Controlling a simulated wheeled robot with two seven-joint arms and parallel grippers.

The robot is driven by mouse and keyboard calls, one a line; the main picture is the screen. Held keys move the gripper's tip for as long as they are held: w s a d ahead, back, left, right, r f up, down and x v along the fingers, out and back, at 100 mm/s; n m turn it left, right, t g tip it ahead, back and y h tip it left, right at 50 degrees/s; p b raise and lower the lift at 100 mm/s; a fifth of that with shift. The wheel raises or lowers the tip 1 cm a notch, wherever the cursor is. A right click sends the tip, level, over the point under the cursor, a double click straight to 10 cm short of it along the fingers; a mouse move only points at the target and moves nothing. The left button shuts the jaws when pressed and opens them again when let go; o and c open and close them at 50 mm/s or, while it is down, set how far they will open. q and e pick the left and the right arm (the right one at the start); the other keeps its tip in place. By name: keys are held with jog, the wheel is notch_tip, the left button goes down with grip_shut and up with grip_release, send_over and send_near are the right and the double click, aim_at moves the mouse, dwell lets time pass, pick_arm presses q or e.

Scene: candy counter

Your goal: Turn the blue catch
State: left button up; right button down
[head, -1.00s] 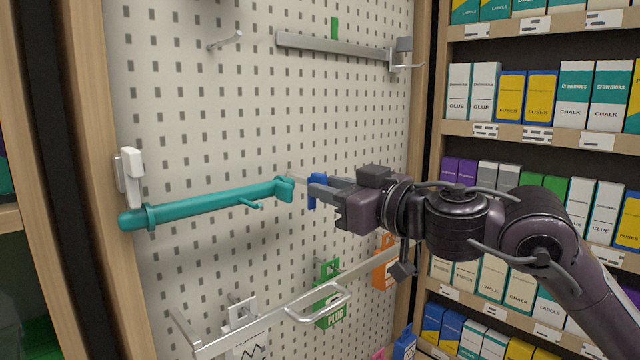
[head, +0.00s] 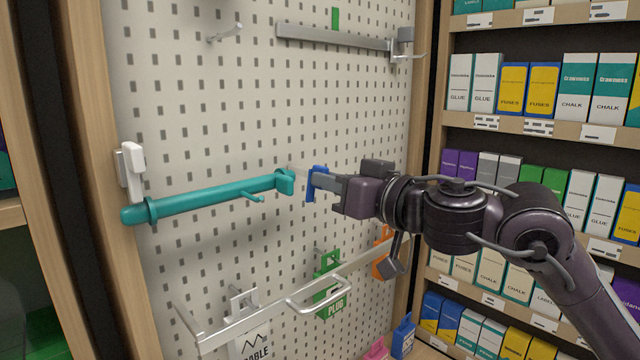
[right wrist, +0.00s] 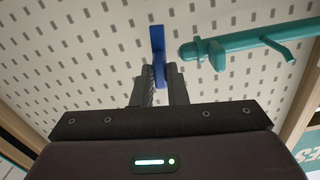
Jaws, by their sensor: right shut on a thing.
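The blue catch (head: 311,186) is a small blue piece in front of the pegboard, just right of the teal bar's end. My right gripper (head: 325,182) reaches in from the right and is shut on it. In the right wrist view the blue catch (right wrist: 157,40) stands upright between the fingertips (right wrist: 159,75), its far part sticking out beyond them. The fingers hide part of it. The teal bar (head: 205,199) lies across the pegboard, with a short peg near its right end. My left gripper is not in view.
A white latch-like piece (head: 133,168) sits at the bar's left end. A grey rail (head: 335,42) is above. Below, a metal rail with a handle (head: 325,298) crosses the board, with hanging packets behind. Stocked shelves (head: 540,127) stand on the right.

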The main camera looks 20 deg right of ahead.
jog(key=m+p, duration=0.1)
jog(key=m, duration=0.2)
jog(key=m+p, duration=0.2)
jog(key=m, duration=0.1)
jog(key=shift+p, duration=0.35)
jog(key=shift+r, duration=0.1)
